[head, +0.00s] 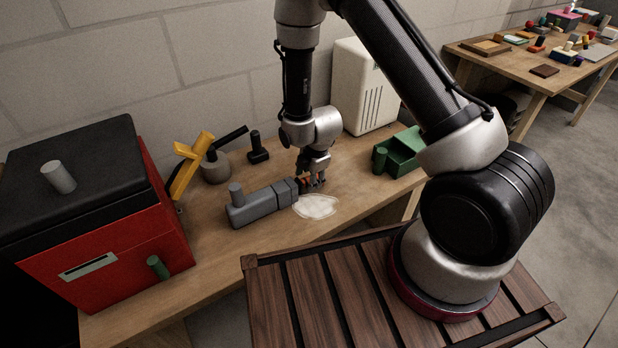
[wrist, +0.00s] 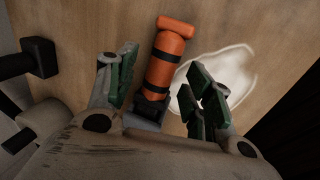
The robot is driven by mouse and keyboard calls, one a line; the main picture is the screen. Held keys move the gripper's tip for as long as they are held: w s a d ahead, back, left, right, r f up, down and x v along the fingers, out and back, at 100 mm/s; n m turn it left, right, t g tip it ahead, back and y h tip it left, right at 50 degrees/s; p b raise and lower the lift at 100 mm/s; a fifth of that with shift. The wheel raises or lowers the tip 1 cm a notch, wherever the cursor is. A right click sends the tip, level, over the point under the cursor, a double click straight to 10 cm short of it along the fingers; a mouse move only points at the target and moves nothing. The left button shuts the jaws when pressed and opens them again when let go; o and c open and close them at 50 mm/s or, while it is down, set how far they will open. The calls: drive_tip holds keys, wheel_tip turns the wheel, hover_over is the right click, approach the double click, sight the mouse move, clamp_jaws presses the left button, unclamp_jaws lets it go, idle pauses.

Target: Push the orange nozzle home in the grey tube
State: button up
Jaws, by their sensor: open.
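The orange nozzle (wrist: 166,62), with black bands and a wider orange end, lies between my fingers in the wrist view. Its near end meets a dark collar at the grey tube (wrist: 147,121); how deep it sits is hidden. In the head view the grey tube (head: 284,190) extends right from a grey body, and a little of the orange nozzle (head: 304,182) shows under my gripper (head: 313,180). My gripper (wrist: 163,68) is open, with green-padded fingers on either side of the nozzle and a gap visible on each side.
A white patch (head: 316,206) lies on the wooden bench (head: 215,265) beside the nozzle. A red and black cabinet (head: 120,225) stands left, and a pot with yellow and black handles (head: 215,165) behind. A green box (head: 402,153) and a cream vented box (head: 362,88) stand right.

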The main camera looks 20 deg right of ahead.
drive_tip(key=v, duration=0.6)
drive_tip(key=shift+r, duration=0.3)
drive_tip(key=shift+s, duration=0.1)
drive_tip(key=s+d+r+m+g+h, duration=0.1)
drive_tip(key=s+d+r+m+g, duration=0.25)
drive_tip(key=s+m, duration=0.6)
drive_tip(key=s+d+r+m+t, duration=0.1)
drive_tip(key=s+d+r+m, duration=0.3)
drive_tip(key=r, duration=0.7)
drive_tip(key=s+d+r+m+t, duration=0.2)
drive_tip(key=s+d+r+m, duration=0.2)
drive_tip(key=r, duration=0.7)
drive_tip(key=s+d+r+m+t, duration=0.2)
drive_tip(key=s+d+r+m, duration=0.2)
drive_tip(key=r, duration=0.7)
drive_tip(key=shift+s+d, duration=1)
drive_tip(key=shift+d, duration=0.15)
